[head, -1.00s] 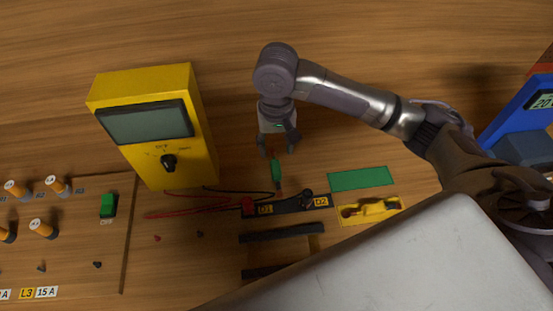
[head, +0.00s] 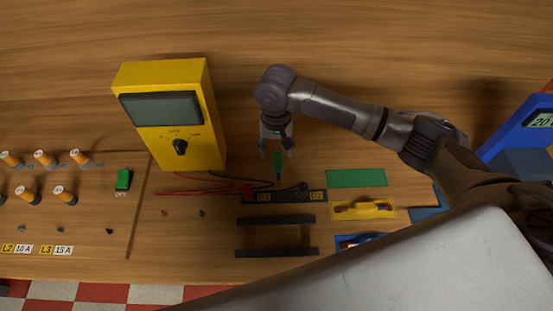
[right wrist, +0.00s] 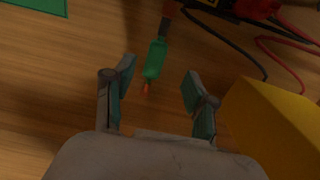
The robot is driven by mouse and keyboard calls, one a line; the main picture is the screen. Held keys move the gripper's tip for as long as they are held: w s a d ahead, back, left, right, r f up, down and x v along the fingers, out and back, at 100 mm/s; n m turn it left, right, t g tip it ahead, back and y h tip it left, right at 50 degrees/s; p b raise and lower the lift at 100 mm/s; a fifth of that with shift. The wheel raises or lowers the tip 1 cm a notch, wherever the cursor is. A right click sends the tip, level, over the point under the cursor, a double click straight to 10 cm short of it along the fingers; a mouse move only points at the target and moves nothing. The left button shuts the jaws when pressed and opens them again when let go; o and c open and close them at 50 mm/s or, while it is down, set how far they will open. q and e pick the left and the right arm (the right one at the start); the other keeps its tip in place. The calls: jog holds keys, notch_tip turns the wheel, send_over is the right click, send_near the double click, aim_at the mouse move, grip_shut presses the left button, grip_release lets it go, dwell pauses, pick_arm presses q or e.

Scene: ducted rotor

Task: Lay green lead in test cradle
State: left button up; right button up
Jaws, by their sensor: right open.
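The green lead (head: 278,163) has a green sleeve and a copper-coloured tip. It stretches from the black strip marked D1 and D2 (head: 283,197) toward my right gripper (head: 276,151). In the right wrist view the green lead (right wrist: 155,60) lies just ahead of and between the open fingers of my right gripper (right wrist: 158,77), untouched, its bare tip pointing at the palm. I cannot tell for sure which part is the test cradle; two black rails (head: 276,220) lie in front of the strip. My left gripper is not in view.
A yellow meter (head: 170,120) stands left of my right gripper, with red and black leads beside it. A green pad (head: 356,178) and a yellow tray (head: 363,210) lie to the right. A panel with a green switch (head: 123,180) is at the left. The table behind is clear.

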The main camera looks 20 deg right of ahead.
aim_at(278, 164)
jog(key=shift+s+d+f, duration=0.1)
jog(key=shift+s+f, duration=0.1)
jog(key=shift+s+d+f, duration=0.15)
jog(key=shift+s, duration=0.1)
notch_tip(278, 164, down, 4)
jog(key=shift+w+f+p, duration=0.15)
jog(key=shift+f+p, duration=0.1)
jog(key=shift+p, duration=0.75)
jog(key=shift+f, duration=0.2)
jog(key=c, duration=1)
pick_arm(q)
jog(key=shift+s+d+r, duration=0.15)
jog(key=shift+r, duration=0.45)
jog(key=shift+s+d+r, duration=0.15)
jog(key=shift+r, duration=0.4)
pick_arm(e)
grip_shut()
